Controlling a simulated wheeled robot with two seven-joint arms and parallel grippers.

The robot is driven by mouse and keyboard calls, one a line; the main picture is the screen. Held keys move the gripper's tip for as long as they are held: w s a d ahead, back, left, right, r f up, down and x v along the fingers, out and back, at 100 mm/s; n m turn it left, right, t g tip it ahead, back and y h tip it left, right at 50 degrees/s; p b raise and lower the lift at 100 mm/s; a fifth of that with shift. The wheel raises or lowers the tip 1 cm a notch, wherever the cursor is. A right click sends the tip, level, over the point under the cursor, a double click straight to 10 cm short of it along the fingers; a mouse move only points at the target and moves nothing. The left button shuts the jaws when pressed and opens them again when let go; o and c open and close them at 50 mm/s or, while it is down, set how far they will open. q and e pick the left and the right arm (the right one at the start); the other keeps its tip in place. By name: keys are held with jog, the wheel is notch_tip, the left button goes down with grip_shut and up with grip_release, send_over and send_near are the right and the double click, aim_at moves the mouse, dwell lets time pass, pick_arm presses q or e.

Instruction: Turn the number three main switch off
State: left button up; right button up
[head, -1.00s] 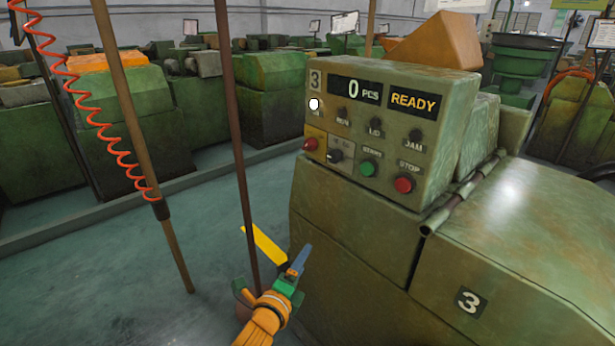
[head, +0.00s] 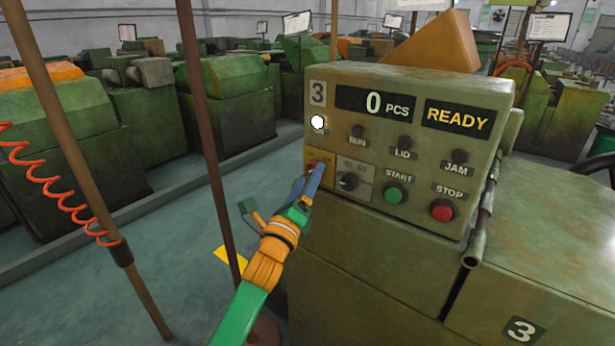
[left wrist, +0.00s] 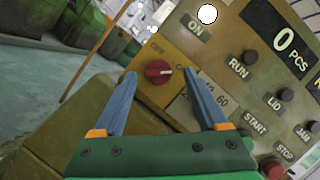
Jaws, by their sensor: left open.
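The number three machine's control panel (head: 410,150) shows a "3" plate, "0 PCS" and "READY". Its main switch is a red rotary knob (left wrist: 158,72) on a yellow plate at the panel's lower left, with OFF at its upper left and a partly hidden label to its right. The knob's pale bar lies roughly level in the left wrist view. In the head view the red knob (head: 317,166) is mostly covered by my fingers. My left gripper (head: 314,178) is open, its blue fingers (left wrist: 160,77) on either side of the knob; contact cannot be told. My right gripper is not in view.
A white lamp (head: 317,121) glows above the switch. A black selector (head: 348,182), green START button (head: 394,194) and red STOP button (head: 443,211) sit to the right. A brown pole (head: 207,140) and a red coiled cable (head: 60,195) stand to the left.

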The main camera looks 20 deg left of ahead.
pick_arm(q)
jog(key=shift+w+a, duration=0.15)
jog(key=shift+w, duration=0.15)
jog(key=shift+s, duration=0.1)
jog(key=shift+c, duration=0.6)
grip_shut()
jog(key=shift+r, duration=0.1)
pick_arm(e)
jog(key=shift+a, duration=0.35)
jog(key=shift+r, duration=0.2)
